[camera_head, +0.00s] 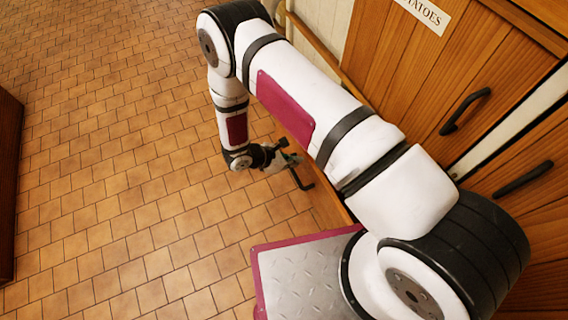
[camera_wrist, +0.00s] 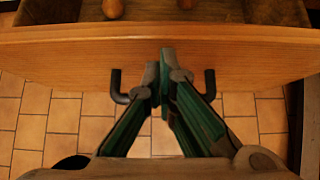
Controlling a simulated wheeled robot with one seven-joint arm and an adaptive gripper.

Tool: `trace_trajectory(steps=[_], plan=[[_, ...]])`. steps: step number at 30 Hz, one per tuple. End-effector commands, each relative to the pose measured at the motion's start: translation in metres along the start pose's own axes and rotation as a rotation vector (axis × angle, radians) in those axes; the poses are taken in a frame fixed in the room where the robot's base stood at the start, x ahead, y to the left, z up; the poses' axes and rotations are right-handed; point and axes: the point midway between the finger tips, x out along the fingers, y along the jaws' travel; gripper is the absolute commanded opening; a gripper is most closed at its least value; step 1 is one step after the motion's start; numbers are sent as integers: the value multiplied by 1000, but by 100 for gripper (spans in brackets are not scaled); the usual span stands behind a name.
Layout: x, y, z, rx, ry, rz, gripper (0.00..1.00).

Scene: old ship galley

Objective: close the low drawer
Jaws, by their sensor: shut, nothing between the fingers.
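The low drawer's wooden front (camera_wrist: 250,58) spans the wrist view, and its open inside shows beyond the top edge, so the drawer stands open. Its black bar handle (camera_wrist: 117,88) shows on both sides of my fingers; its middle is hidden behind them. My gripper (camera_wrist: 162,70) is shut and empty, with its fingertips at the drawer front between the handle's two ends. I cannot tell whether they touch the wood. In the head view, my gripper (camera_head: 292,158) is low beside the black handle (camera_head: 302,182), and my arm hides most of the drawer.
Two rounded wooden things (camera_wrist: 113,8) lie inside the drawer. The tiled floor (camera_head: 110,170) is clear on the left, up to a dark wooden cabinet (camera_head: 10,180).

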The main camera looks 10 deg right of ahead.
Motion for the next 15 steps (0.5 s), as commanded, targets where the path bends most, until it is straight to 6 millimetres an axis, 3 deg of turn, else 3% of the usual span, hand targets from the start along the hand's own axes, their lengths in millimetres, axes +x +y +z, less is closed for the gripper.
trace_trajectory(steps=[15], plan=[[5, 0, 5, 0, 0, 0, 0]])
